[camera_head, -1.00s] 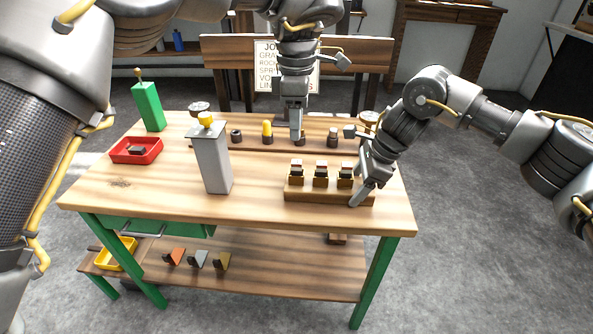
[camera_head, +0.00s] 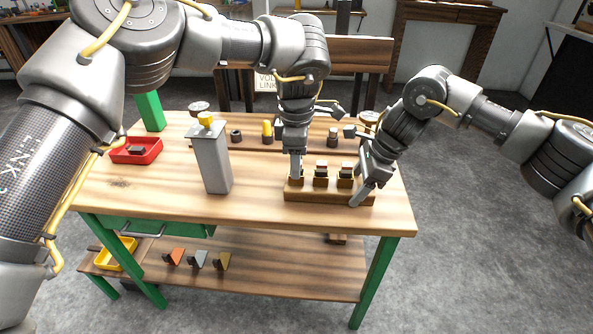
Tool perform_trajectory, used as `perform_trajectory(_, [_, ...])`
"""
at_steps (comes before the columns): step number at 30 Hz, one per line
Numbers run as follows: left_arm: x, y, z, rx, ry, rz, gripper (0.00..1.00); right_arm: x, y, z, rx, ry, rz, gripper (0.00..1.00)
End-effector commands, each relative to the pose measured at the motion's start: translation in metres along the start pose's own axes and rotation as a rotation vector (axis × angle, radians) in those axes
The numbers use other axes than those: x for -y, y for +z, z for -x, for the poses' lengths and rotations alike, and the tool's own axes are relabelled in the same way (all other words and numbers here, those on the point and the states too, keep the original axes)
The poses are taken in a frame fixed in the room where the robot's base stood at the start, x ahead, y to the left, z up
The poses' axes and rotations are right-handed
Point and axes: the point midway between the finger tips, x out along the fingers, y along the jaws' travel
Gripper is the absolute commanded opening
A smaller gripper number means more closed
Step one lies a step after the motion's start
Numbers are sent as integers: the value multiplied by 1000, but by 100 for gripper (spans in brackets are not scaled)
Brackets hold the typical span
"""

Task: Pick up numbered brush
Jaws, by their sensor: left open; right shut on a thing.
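A wooden holder block (camera_head: 330,197) lies at the front right of the bench top, with three small dark-topped brushes in brass-coloured seats. The middle brush (camera_head: 320,170) and the right brush (camera_head: 345,172) show clearly; any numbers on them are too small to read. My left gripper (camera_head: 297,176) is open and points down at the left seat (camera_head: 296,182), covering most of the brush there; I cannot tell whether it touches. My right gripper (camera_head: 356,202) is shut on the right end of the holder block.
A tall grey box (camera_head: 212,162) with a yellow top stands left of the holder. A red tray (camera_head: 135,150) and a green post (camera_head: 150,111) are further left. Several small pieces, one yellow (camera_head: 267,130), stand on a rear strip.

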Motion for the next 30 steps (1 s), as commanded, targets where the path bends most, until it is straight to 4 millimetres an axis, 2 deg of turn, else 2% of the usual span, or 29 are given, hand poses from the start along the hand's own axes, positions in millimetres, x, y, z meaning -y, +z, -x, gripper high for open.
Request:
perform_trajectory(5, [0, 0, 0, 0, 0, 0, 42, 0, -1, -1, -2, 0, -1, 27])
perform_trajectory(15, [0, 0, 0, 0, 0, 0, 0, 0, -1, -1, -2, 0, -1, 27])
perform_trajectory(26, [0, 0, 2, 0, 1, 1, 0, 0, -1, -1, -2, 0, -1, 27])
perform_trajectory(30, [-1, 0, 15, 0, 4, 2, 0, 0, -1, -1, -2, 0, -1, 27])
